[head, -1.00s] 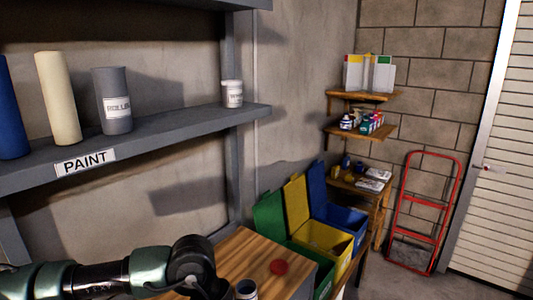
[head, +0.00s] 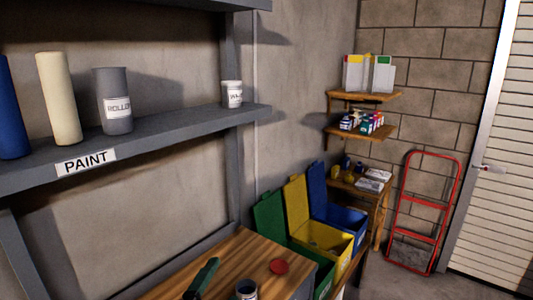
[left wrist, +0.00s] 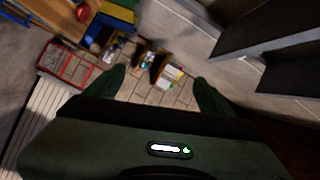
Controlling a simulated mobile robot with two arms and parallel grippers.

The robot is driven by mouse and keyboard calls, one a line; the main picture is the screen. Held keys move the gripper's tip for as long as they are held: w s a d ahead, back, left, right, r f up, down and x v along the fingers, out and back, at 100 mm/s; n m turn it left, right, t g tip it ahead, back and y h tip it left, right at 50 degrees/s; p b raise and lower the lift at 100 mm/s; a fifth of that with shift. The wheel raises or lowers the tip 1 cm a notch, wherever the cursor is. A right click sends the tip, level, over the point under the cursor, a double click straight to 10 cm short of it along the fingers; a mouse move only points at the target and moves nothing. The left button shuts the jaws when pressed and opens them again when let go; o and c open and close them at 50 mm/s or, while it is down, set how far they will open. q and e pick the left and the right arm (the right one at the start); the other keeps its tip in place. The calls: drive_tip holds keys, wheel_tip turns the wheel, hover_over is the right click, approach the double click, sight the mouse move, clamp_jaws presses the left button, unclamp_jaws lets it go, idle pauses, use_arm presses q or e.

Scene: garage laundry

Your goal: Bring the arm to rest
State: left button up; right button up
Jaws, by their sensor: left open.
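My left gripper shows in the left wrist view (left wrist: 159,76), its two dark green fingers spread apart with nothing between them. In the head view only a small dark green part of my left gripper (head: 203,278) shows at the bottom edge, over the wooden bench top (head: 225,262). The rest of my left arm is out of that view. An open can (head: 246,289) and a round red lid (head: 279,267) are on the bench, to the right of the gripper. My right gripper is in neither view.
A grey shelf (head: 190,130) holds a blue roll, a cream roll (head: 59,98), a grey roller tube (head: 112,101) and a white jar (head: 232,94). Green, yellow and blue bins (head: 335,238) stand beyond the bench. A red hand truck (head: 423,210) leans at the back wall.

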use_arm(q)
drive_tip(key=s+a+f+n+g+y, duration=0.2)
drive_tip(key=s+a+f+n+g, duration=0.15)
drive_tip(key=f, duration=0.45)
drive_tip(key=s+a+f+n+g+y, duration=0.1)
drive_tip(key=s+a+f+n+g, duration=0.3)
drive_tip(key=f, duration=0.4)
drive_tip(key=s+a+f+n+g, duration=0.25)
drive_tip(key=s+f+n, duration=0.2)
drive_tip(key=s, duration=0.45)
drive_tip(key=s+a+f+n+g, duration=0.1)
drive_tip(key=s+f+n+g, duration=0.25)
drive_tip(key=s+f, duration=0.35)
wheel_tip(320, 180, down, 27)
drive_tip(key=s+m+g+b, duration=0.1)
drive_tip(key=s+b, duration=0.1)
drive_tip(key=b, duration=0.3)
drive_tip(key=s+a+f+b, duration=0.1)
drive_tip(key=s+f+b, duration=0.1)
drive_tip(key=s+f, duration=0.6)
drive_tip(key=s+a+f+g+y+b, duration=0.1)
drive_tip(key=s+a+f+b, duration=0.1)
drive_tip(key=s+f, duration=0.7)
wheel_tip(320, 180, down, 6)
drive_tip(key=shift+s+a+r+b, duration=0.1)
drive_tip(key=shift+s+a+b, duration=0.1)
drive_tip(key=shift+b, duration=0.3)
drive_tip(key=shift+m+g, duration=0.25)
